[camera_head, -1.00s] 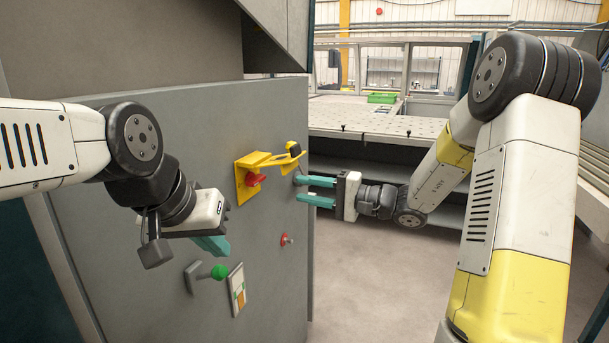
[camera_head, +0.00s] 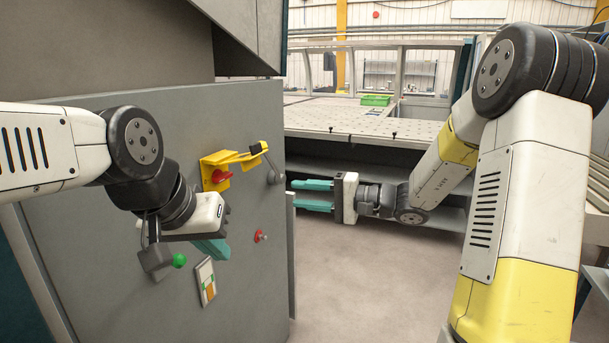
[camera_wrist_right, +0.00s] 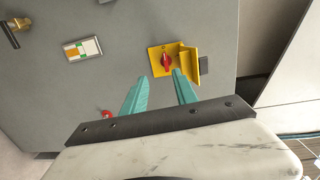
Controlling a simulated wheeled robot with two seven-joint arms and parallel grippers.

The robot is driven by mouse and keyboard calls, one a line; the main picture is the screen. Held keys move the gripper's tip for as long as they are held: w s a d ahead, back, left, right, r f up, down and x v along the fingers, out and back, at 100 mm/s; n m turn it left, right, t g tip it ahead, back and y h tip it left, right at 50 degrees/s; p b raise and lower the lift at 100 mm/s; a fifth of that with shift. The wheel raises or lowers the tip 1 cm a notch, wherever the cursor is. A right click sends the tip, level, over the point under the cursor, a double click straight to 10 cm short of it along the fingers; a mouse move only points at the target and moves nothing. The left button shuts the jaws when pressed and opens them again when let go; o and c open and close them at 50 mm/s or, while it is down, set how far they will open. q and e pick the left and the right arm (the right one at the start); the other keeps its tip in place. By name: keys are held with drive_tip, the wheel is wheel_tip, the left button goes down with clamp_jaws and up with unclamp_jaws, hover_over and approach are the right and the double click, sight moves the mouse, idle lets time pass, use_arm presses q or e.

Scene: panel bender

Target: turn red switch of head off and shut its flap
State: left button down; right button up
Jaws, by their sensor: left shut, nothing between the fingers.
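The red switch (camera_head: 221,176) sits on a yellow plate on the grey cabinet front. Its yellow flap (camera_head: 240,158) is open and stands out to the right of the switch. In the right wrist view the red switch (camera_wrist_right: 166,61) shows uncovered, with the flap (camera_wrist_right: 190,65) folded out beside it. I cannot tell whether the switch is on or off. My right gripper (camera_head: 294,194) is open and empty, apart from the flap, to its right and lower in the head view. My left gripper (camera_head: 222,256) is shut and empty, below the switch in the picture.
Open floor (camera_head: 370,265) lies to the right, before the machine table (camera_head: 350,118).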

drive_tip(key=s+n+g+h, duration=0.4)
drive_tip(key=s+h, duration=0.2)
drive_tip(key=s, duration=1)
drive_tip(key=s+d+t+h, duration=0.2)
drive_tip(key=s+d+h, duration=0.1)
drive_tip(key=d, duration=0.4)
drive_tip(key=s+d+t+h, duration=0.2)
drive_tip(key=s+d+h, duration=0.2)
drive_tip(key=d, duration=0.3)
drive_tip(key=shift+d+r+t+h, duration=0.3)
drive_tip(key=shift+r+h, duration=0.15)
drive_tip(key=shift+h, duration=0.15)
